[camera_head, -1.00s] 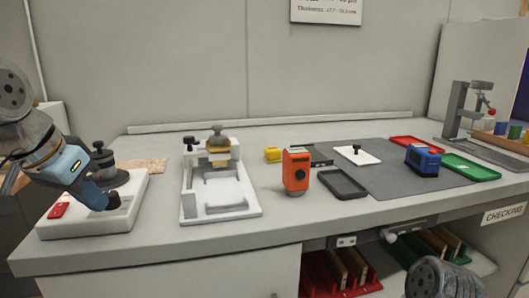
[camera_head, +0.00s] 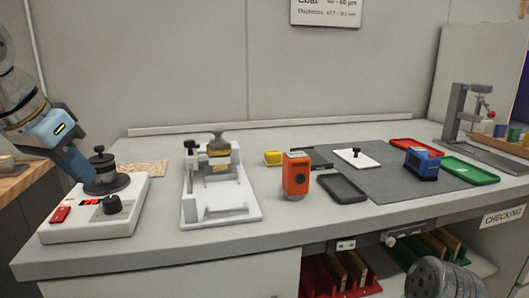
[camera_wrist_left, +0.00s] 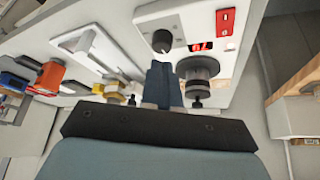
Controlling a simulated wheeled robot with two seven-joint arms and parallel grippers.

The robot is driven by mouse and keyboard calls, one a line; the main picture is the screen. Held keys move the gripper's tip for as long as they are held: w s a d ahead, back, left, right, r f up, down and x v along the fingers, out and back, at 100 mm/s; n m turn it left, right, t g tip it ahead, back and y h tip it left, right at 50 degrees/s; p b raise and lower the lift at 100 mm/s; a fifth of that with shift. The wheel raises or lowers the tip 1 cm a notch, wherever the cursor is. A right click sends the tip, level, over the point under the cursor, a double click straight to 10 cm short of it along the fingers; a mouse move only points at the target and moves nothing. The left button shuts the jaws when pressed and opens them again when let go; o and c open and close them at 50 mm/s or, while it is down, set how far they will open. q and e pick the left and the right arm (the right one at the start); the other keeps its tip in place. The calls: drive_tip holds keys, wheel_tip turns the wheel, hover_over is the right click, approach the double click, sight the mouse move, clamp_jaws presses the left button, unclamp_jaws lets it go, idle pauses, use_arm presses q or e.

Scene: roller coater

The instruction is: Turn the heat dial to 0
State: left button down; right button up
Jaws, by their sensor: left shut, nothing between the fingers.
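The white heater unit (camera_head: 75,227) stands at the left end of the bench. Its black heat dial (camera_head: 112,204) is on top near the front right, beside a small red-lit display (camera_head: 90,202). The dial (camera_wrist_left: 161,41) and display (camera_wrist_left: 200,46) also show in the left wrist view; I cannot read the number surely. My left gripper (camera_head: 88,177) is above the unit, beside the dark round piece with a knob (camera_head: 103,176). Its fingers (camera_wrist_left: 158,66) are shut and empty, pointing toward the dial and apart from it. My right gripper is out of view.
A red switch (camera_head: 60,214) is on the unit's left front. A white coater fixture (camera_head: 222,205) stands to the right, then an orange device (camera_head: 296,174) and a grey mat (camera_head: 380,185). A wooden surface (camera_head: 22,178) lies at far left.

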sight(112, 204)
use_arm(q)
drive_tip(key=f, duration=0.2)
drive_tip(key=a+f+b, duration=0.1)
drive_tip(key=w+f, duration=0.1)
drive_tip(key=f, duration=0.1)
drive_tip(key=shift+a+f+b, duration=0.15)
drive_tip(key=shift+f+b, duration=0.15)
drive_tip(key=shift+b, duration=0.1)
drive_tip(key=shift+f+b, duration=0.35)
drive_tip(key=shift+f, duration=0.1)
idle(0.6)
drive_tip(key=shift+s+d+r+p, duration=0.1)
drive_tip(key=shift+s+d+p, duration=0.05)
drive_tip(key=shift+d+p, duration=0.2)
drive_tip(key=shift+s+d+p, duration=0.2)
drive_tip(key=shift+d+p, duration=0.15)
drive_tip(key=shift+d, duration=0.6)
